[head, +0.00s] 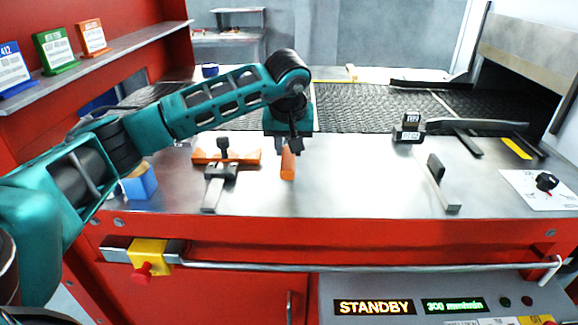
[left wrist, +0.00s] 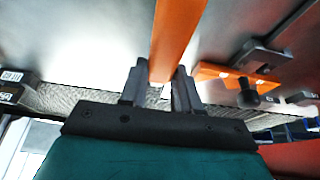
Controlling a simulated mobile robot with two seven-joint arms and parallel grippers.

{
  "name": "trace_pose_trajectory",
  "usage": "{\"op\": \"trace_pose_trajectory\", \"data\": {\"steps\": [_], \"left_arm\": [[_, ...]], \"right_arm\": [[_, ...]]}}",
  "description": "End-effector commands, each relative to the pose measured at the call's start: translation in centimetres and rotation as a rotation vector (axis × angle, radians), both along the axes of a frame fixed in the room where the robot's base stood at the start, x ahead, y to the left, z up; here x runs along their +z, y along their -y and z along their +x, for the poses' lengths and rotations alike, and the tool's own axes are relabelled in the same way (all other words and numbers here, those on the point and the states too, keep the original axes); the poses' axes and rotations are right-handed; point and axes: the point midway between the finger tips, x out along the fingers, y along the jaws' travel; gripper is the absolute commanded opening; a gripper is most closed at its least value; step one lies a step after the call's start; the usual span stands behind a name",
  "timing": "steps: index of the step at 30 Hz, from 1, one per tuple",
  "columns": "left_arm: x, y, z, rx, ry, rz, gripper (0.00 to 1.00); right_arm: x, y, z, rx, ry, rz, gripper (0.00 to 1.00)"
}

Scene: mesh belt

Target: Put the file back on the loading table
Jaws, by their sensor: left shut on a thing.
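The file (head: 288,165) shows as an orange bar, seemingly its handle. It hangs from my left gripper (head: 287,148) over the front part of the metal loading table (head: 330,185). In the left wrist view the orange file (left wrist: 176,35) runs between the two fingers (left wrist: 162,85), which are shut on it. Its lower end is close to the table top; I cannot tell whether it touches. The rest of the file is hidden by the gripper. My right gripper is not in view.
A clamp (head: 219,175) with an orange piece (head: 205,156) lies just left of the file. A blue block (head: 140,182) is further left. A metal guide (head: 441,182) and a black gauge (head: 409,126) stand to the right. The dark mesh belt (head: 365,105) lies behind. The table middle is clear.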

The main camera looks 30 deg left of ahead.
Motion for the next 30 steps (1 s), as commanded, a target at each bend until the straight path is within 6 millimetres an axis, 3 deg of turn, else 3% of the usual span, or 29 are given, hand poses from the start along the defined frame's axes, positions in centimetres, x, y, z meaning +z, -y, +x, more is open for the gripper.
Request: {"op": "trace_pose_trajectory", "data": {"steps": [7, 14, 25, 26, 30], "left_arm": [[-1.9, 0.0, 0.0, 0.001, 0.001, -0.001, 0.00], [-5.1, 0.0, 0.0, 0.001, 0.001, -0.001, 0.00], [-5.6, 0.0, 0.1, 0.000, 0.003, -0.001, 0.00], [-5.6, 0.0, 0.0, 0.001, 0.002, -0.001, 0.34], [-5.6, 0.0, 0.0, 0.001, 0.002, -0.001, 0.47]], "right_arm": [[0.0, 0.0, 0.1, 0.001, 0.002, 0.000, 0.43], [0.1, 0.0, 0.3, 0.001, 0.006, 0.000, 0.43], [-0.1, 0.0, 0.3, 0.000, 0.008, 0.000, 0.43], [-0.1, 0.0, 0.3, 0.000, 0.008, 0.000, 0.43], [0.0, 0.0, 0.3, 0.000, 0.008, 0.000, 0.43]]}}
